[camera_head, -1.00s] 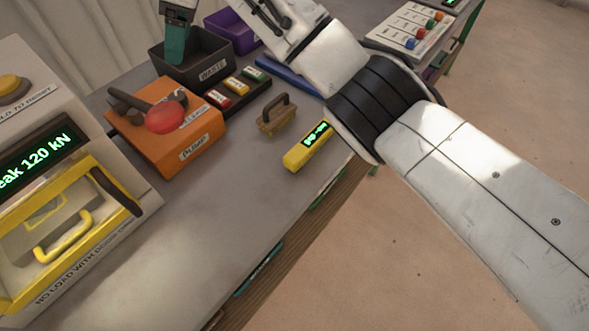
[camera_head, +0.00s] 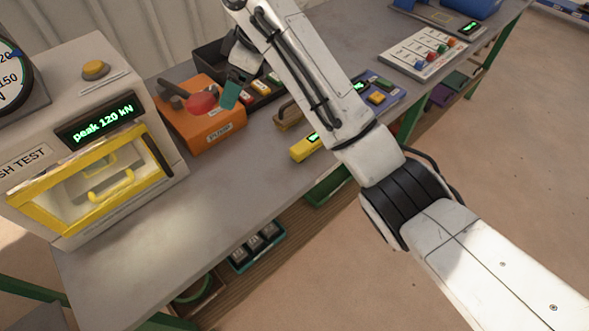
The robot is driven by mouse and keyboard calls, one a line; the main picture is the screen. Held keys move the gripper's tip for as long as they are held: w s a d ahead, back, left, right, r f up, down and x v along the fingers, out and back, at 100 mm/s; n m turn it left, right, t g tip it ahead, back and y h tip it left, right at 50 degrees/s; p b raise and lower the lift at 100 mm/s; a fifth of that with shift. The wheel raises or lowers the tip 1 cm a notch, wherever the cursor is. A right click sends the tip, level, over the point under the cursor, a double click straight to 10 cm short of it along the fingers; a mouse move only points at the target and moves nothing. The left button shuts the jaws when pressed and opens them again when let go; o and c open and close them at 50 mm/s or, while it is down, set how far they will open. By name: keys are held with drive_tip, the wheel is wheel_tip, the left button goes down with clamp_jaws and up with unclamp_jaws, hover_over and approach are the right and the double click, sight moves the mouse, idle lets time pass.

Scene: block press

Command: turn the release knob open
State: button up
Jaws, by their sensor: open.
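The release knob (camera_head: 201,104) looks to be the round red part on top of the orange pump box (camera_head: 204,137). The pump has a dark lever (camera_head: 167,88) at its left and a "PUMP" label at its front. My gripper (camera_head: 229,95) is just right of the red knob in the picture, its teal fingertip pointing down. It looks empty and its jaws are open, though one finger hides the other. I cannot tell whether the finger touches the knob.
The press (camera_head: 85,170) with a yellow guard stands at the left, its display reading peak 120 kN. A dark bin (camera_head: 209,52) is behind the pump. A yellow meter (camera_head: 302,149) and a brown-handled block (camera_head: 284,118) lie right of it. Bench front is clear.

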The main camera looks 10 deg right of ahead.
drive_tip(key=s+d+f+m, duration=0.1)
drive_tip(key=s+d+f, duration=0.1)
drive_tip(key=s+f, duration=0.1)
drive_tip(key=s+d+f+m+t, duration=0.1)
drive_tip(key=s+d+f+m, duration=0.1)
drive_tip(key=f, duration=0.4)
drive_tip(key=s+d+f+m+t, duration=0.1)
drive_tip(key=s+d+f+m, duration=0.1)
drive_tip(key=s+d+f, duration=0.2)
drive_tip(key=shift+s+d+f, duration=0.1)
drive_tip(key=shift+f, duration=0.35)
drive_tip(key=shift+s+d+f+m, duration=0.25)
drive_tip(key=shift+d+m, duration=0.1)
drive_tip(key=shift+m, duration=0.05)
drive_tip(key=s+d+f+m+h, duration=0.1)
drive_tip(key=s+d+f+m, duration=0.2)
drive_tip(key=s+d, duration=0.4)
drive_tip(key=s+d+f+m+g+h, duration=0.1)
drive_tip(key=s+d+f, duration=0.5)
drive_tip(key=s, duration=0.9)
drive_tip(key=s+d+f+m+g+h, duration=0.1)
drive_tip(key=s+d+f+m+h, duration=0.2)
drive_tip(key=s+d, duration=0.6)
drive_tip(key=shift+s+d+f+m, duration=0.2)
drive_tip(key=shift+s+f+m, duration=0.55)
drive_tip(key=shift+s, duration=0.45)
